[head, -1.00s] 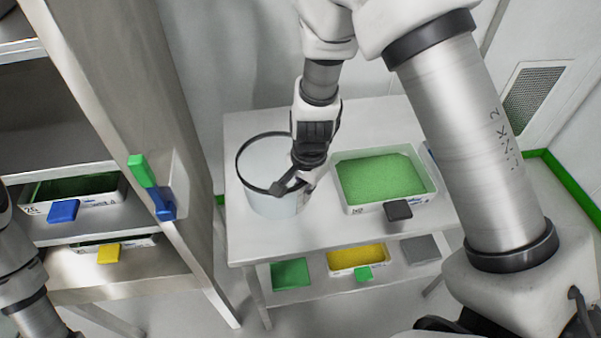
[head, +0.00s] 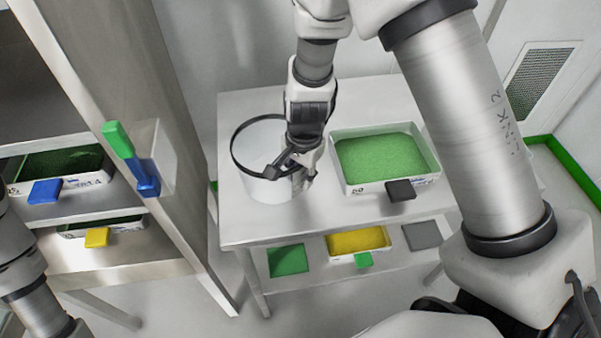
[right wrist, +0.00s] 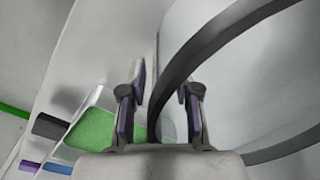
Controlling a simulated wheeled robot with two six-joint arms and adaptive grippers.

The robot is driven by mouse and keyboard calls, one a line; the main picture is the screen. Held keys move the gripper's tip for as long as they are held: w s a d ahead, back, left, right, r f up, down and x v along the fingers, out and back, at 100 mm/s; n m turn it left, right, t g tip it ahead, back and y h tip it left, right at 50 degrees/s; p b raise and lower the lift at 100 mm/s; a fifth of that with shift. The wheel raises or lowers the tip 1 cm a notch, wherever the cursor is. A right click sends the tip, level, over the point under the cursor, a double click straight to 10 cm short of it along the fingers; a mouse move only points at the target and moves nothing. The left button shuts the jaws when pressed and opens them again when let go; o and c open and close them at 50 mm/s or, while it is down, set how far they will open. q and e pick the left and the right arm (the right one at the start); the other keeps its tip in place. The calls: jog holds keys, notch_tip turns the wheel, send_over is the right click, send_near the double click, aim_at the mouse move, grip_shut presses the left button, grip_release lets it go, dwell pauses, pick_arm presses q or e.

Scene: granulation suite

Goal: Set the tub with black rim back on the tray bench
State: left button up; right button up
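The tub with black rim (head: 252,187) is a white, round, upright tub. It appears to stand on the left part of the tray bench (head: 240,226). Its black rim also shows large in the right wrist view (right wrist: 215,57). My right gripper (head: 280,172) is at the tub's right side, over the rim. In the right wrist view my right gripper (right wrist: 163,90) has its fingers apart, one on each side of the tub wall, with gaps visible. Part of the rim is hidden behind the gripper. Only a piece of my left arm shows at the lower left; its gripper is out of view.
A white tray of green granules (head: 348,188) with a black tab stands right of the tub. A yellow-filled tray (head: 358,240) and green (head: 288,261) and grey (head: 420,237) squares are on the lower shelf. A rack (head: 165,235) with trays stands at left.

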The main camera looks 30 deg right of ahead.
jog(key=shift+r, duration=0.15)
notch_tip(320, 180, up, 12)
jog(key=shift+s+d+p, duration=0.15)
jog(key=shift+s+p, duration=0.15)
jog(key=shift+p, duration=0.15)
